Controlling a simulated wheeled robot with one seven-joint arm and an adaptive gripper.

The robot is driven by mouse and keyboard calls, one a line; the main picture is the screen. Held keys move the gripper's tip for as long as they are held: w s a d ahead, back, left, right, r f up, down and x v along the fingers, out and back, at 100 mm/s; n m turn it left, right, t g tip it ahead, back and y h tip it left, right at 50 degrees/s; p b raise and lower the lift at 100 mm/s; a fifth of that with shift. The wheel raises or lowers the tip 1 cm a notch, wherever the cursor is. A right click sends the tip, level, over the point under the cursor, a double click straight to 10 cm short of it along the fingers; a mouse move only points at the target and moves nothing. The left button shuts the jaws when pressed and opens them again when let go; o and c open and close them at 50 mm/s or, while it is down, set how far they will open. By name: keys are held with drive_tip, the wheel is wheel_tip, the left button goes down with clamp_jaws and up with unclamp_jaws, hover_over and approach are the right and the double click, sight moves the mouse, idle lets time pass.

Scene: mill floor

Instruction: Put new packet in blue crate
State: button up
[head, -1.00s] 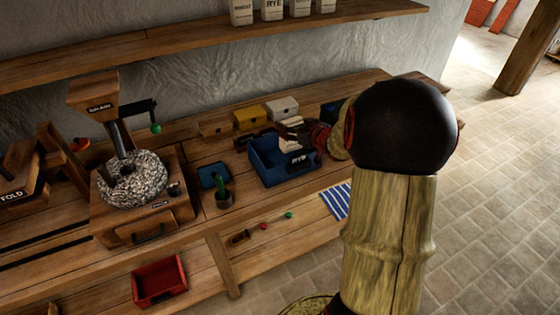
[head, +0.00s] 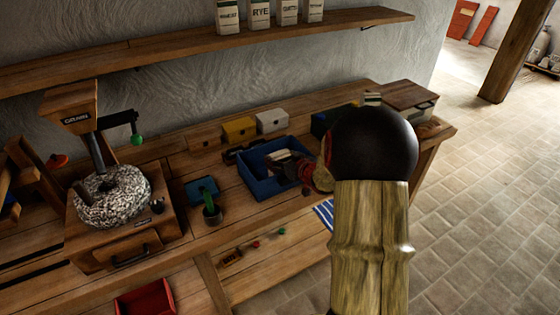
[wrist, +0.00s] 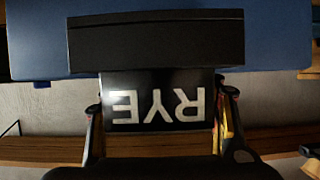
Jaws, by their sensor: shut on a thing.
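The blue crate (head: 258,186) stands on the bench in the head view, left of my arm. My gripper (head: 304,168) is at its right side, small and partly hidden by my arm. A pale and dark bundle (head: 281,156) shows in the crate beside the gripper; I cannot tell its parts apart. In the wrist view my gripper (wrist: 160,112) is shut on a black-faced thing (wrist: 157,86) with white letters RYE, upside down, which I take for the packet. A wide dark bar and blue surfaces lie beyond it.
Yellow (head: 238,129) and white (head: 272,121) boxes stand behind the crate. A teal tray (head: 201,191) and a potted cactus (head: 212,212) are to its left, with the grain mill (head: 110,196) farther left. A wall shelf (head: 190,46) holds labelled bags.

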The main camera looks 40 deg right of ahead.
drive_tip(key=shift+r, duration=0.25)
drive_tip(key=shift+f, duration=0.1)
drive_tip(key=shift+f, duration=0.15)
drive_tip(key=o, duration=1.5)
